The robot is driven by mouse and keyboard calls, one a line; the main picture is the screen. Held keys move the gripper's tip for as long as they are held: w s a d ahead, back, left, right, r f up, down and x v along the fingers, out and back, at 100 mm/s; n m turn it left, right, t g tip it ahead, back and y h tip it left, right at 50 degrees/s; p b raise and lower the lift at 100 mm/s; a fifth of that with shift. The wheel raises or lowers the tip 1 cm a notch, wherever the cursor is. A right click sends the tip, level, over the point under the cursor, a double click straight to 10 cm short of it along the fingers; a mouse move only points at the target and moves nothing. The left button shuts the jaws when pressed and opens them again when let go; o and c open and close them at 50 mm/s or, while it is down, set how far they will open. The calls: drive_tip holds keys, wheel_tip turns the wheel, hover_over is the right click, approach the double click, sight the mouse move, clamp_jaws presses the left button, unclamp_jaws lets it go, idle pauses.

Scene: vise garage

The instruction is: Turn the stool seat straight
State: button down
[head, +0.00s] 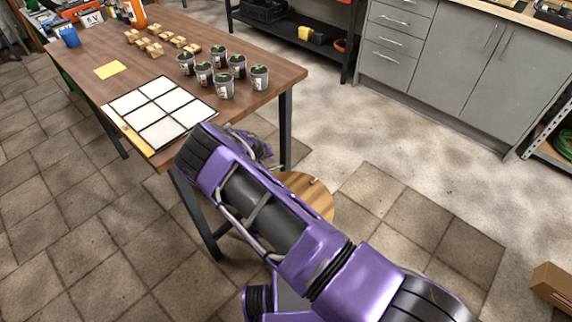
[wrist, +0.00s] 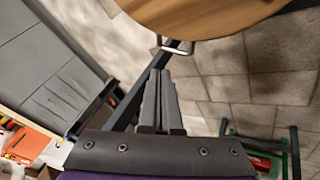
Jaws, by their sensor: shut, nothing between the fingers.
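The stool's round wooden seat (head: 316,198) shows in the head view beside the table's near right corner, partly hidden behind my arm. A small light mark or peg sits on its top. In the wrist view the seat (wrist: 205,14) fills the top edge, cut off by the frame. A bent metal loop (wrist: 176,49) shows at the seat's rim. My gripper (wrist: 160,76) is shut and empty, its fingertips pointing toward the loop and rim; I cannot tell whether they touch. In the head view my arm mostly hides the gripper.
A wooden table (head: 255,70) stands next to the stool, with a white gridded board (head: 160,112), several potted seedlings (head: 225,83) and wooden blocks. Grey cabinets (head: 440,50) line the back. A cardboard box (head: 553,284) lies at the right. The floor right of the stool is clear.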

drive_tip(key=f, duration=0.2)
drive_tip(key=shift+s+f, duration=0.3)
drive_tip(key=shift+s, duration=0.05)
drive_tip(key=b+x, duration=0.2)
drive_tip(key=x, duration=0.7)
drive_tip(key=shift+w+f+b, duration=0.2)
drive_tip(key=shift+f+b, duration=0.1)
drive_tip(key=shift+b, duration=0.05)
drive_tip(key=shift+d, duration=0.2)
